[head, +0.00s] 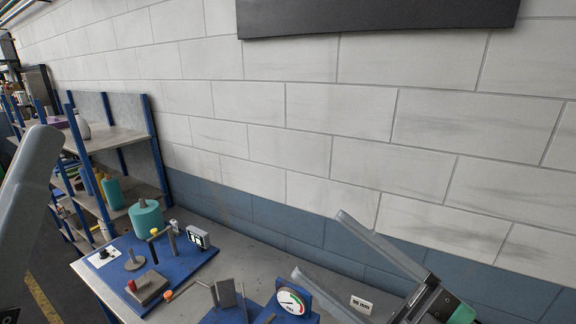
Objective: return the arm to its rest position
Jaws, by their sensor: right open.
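My right gripper (318,242) reaches in from the lower right, its two long grey fingers spread apart with nothing between them. It is above the right part of the grey bench (232,240), near the wall and a round dial gauge (292,302). The gauge stands below the fingers in the picture. A grey link of my left arm (30,190) shows at the left edge. My left gripper is not seen.
A blue board (200,262) on the bench carries a teal cylinder (146,217), a small display box (198,238) and knobbed fittings. Blue-framed shelves (108,138) stand at left. A block wall (300,110) closes off the back; the air before it is clear.

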